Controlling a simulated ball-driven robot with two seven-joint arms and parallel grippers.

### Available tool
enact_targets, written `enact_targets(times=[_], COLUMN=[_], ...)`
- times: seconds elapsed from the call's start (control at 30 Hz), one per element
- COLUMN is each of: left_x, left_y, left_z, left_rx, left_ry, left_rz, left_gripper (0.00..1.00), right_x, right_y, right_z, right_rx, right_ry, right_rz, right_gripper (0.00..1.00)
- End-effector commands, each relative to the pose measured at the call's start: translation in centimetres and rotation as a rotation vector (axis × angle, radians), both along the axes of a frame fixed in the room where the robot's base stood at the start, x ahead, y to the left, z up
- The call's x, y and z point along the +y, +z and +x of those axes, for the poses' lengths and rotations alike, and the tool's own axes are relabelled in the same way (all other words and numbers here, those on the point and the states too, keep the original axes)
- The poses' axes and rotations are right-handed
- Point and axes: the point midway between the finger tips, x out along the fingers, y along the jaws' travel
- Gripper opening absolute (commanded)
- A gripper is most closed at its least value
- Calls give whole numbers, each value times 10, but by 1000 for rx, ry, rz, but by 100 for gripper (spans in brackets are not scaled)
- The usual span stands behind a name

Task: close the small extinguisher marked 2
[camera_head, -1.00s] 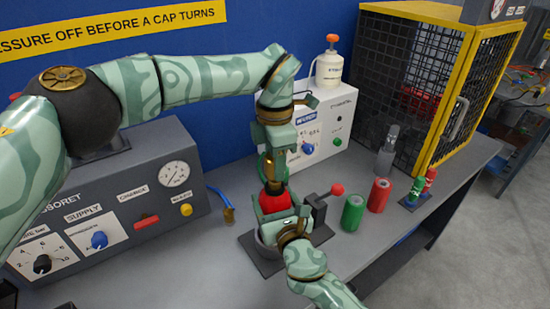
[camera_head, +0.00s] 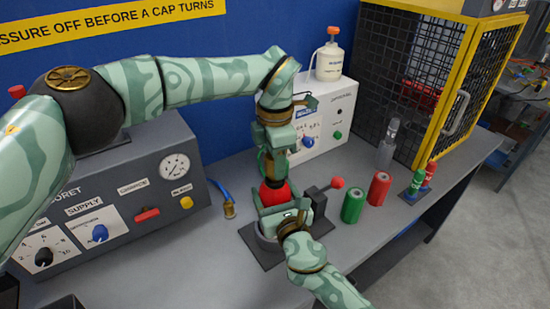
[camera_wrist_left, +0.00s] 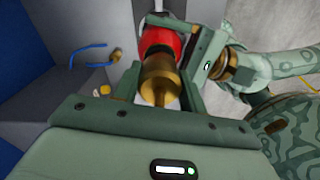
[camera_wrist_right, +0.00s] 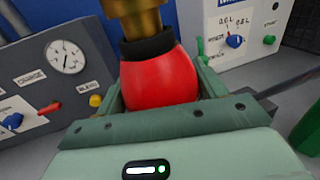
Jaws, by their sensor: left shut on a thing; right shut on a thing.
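The small extinguisher's red body (camera_head: 273,194) stands upright above a grey clamp base (camera_head: 262,252) on the bench. The right wrist view shows its red body (camera_wrist_right: 160,82), dark collar (camera_wrist_right: 148,46) and brass head (camera_wrist_right: 135,18). My right gripper (camera_head: 284,212) is shut around the red body from the front. My left gripper (camera_head: 270,165) comes down from above and is shut on the brass head, which the left wrist view (camera_wrist_left: 159,80) shows between its fingers. The mark 2 is not visible. Whether the head is fully seated on the body cannot be told.
The clamp's red ball lever (camera_head: 337,182) stands close right of my grippers. Green (camera_head: 353,206) and red (camera_head: 379,188) cylinders stand beyond it. A grey gauge panel (camera_head: 110,190) is at left, a blue hose (camera_head: 222,190) beside it. A yellow-framed cage (camera_head: 440,90) stands behind right.

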Motion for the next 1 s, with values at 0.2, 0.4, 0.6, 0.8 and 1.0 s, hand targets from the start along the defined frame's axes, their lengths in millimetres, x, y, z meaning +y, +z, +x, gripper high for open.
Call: enact_targets(times=[0.2, 0.4, 0.6, 0.8, 1.0], left_x=[0, 0, 0, 0, 0], left_y=[0, -3, -8, -12, -11], left_z=[0, 0, 0, 0, 0], left_rx=[0, 0, 0, 1, -1], left_ry=[0, 0, 0, 0, -190], left_rz=[0, 0, 0, 0, 0], left_gripper=[12, 12, 12, 12, 12], right_x=[0, 0, 0, 0, 0], right_y=[-1, -1, -1, -1, -1], right_z=[0, 0, 0, 0, 0], right_rx=[2, 2, 2, 2, 2], right_ry=[-1, -1, -1, -1, -1], right_rz=[-2, -2, -2, -2, -2], right_gripper=[29, 29, 29, 6, 6])
